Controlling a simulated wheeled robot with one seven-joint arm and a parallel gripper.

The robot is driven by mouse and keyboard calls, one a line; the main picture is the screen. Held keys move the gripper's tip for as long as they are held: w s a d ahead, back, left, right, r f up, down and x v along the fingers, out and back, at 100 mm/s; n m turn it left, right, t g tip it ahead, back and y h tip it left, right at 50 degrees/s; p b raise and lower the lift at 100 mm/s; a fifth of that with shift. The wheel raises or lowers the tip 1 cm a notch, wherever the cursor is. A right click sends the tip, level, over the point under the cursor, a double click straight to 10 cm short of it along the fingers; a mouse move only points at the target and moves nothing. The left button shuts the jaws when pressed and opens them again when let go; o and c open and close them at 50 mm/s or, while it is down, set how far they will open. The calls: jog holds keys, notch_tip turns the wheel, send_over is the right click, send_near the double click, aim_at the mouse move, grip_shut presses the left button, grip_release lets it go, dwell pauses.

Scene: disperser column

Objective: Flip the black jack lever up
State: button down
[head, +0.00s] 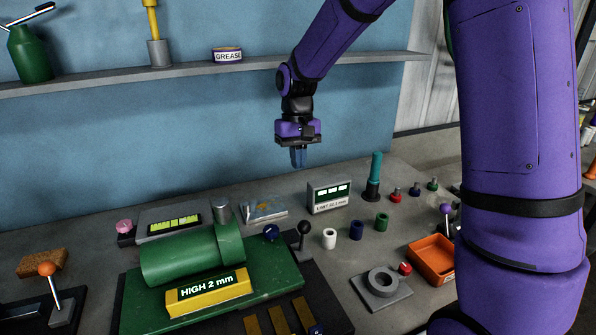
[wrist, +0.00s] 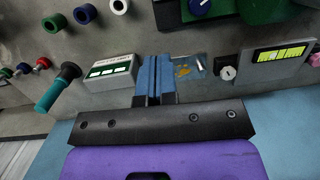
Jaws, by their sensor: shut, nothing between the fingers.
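The black jack lever (head: 304,229) has a round black knob on a short dark stem. It stands at the right end of the green machine in the head view, and its stem looks roughly upright. I cannot make it out in the wrist view. My gripper (head: 298,157) hangs above the back of the bench, higher than the lever and apart from it. Its blue fingers (wrist: 154,76) point down and are shut together with nothing between them.
A green machine with a yellow "HIGH 2 mm" block (head: 206,293) fills the front middle. A small display box (head: 329,197), a teal handle (head: 375,172), coloured rings and an orange tray (head: 432,257) stand to the right. A shelf (head: 180,72) runs behind. An orange-knob lever (head: 48,270) is at left.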

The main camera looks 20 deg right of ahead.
aim_at(308, 226)
jog(key=s+a+f, duration=0.1)
jog(key=s+f, duration=0.4)
jog(key=f, duration=0.5)
jog(key=shift+f, duration=0.3)
jog(key=shift+s+f, duration=0.1)
jog(key=shift+s, duration=1.65)
jog(key=shift+w, duration=0.1)
